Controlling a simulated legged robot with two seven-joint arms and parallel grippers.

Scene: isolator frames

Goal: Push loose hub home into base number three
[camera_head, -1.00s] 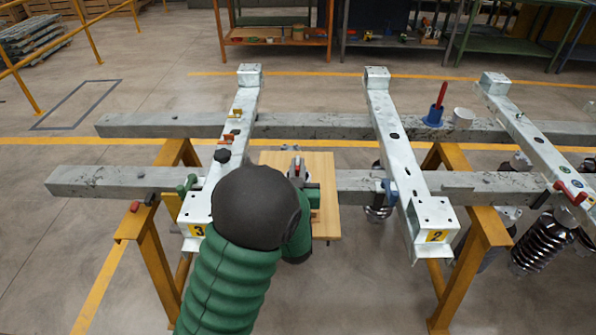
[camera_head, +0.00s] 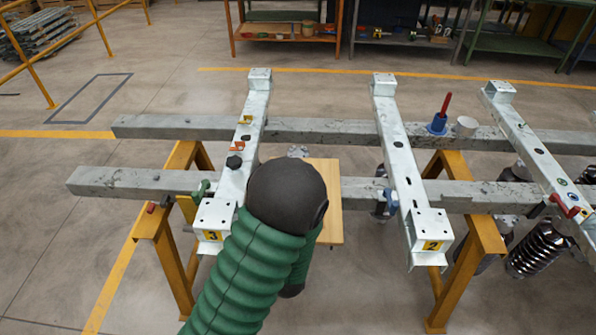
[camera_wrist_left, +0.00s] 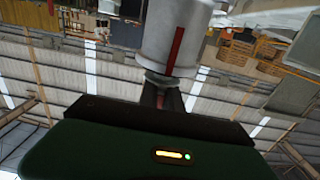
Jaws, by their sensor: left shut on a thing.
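Base number three is a pale metal beam (camera_head: 228,190) with a yellow "3" plate (camera_head: 213,236) at its near end, left of centre in the head view. My left arm, in a green sleeve with a black joint, stands just right of it. The arm hides my left gripper in the head view. In the left wrist view, my left gripper (camera_wrist_left: 168,98) is shut on a grey cylinder with a red stripe (camera_wrist_left: 180,40). I cannot tell whether this is the loose hub, or whether it touches the base. My right gripper is in neither view.
A wooden board (camera_head: 332,215) lies partly behind my arm. Base two (camera_head: 405,170) stands to its right. Yellow trestles (camera_head: 172,245) carry the long grey beams.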

